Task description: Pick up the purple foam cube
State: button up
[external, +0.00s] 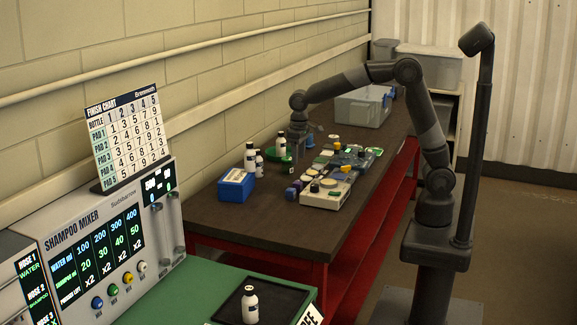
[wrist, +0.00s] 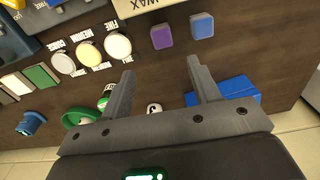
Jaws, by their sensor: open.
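The purple foam cube (wrist: 161,36) lies on the dark bench top near the top of the wrist view, just left of a blue cube (wrist: 202,26). A small gap separates the two. In the external view the purple cube (external: 291,194) is small, by the near end of the pale tray. My gripper (wrist: 159,68) is open with nothing between its fingers. In the wrist view the purple cube shows beyond the fingertips, apart from them. In the external view my gripper (external: 296,150) is above the bench, farther back than the cube, near the bottles and green bowl.
A blue box (external: 236,185) stands at the bench's left edge. The near bench end is clear.

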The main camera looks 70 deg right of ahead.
jog(key=f, duration=0.1)
send_over(298, 182)
jog(key=f, duration=0.3)
jog(key=w+f, duration=0.1)
jog(key=f, duration=0.1)
jog(key=shift+a+f, duration=0.1)
jog(key=shift+f, duration=0.15)
jog(key=f, duration=0.5)
jog(key=shift+s+f, duration=0.1)
jog(key=shift+s, duration=0.3)
jog(key=c, duration=1)
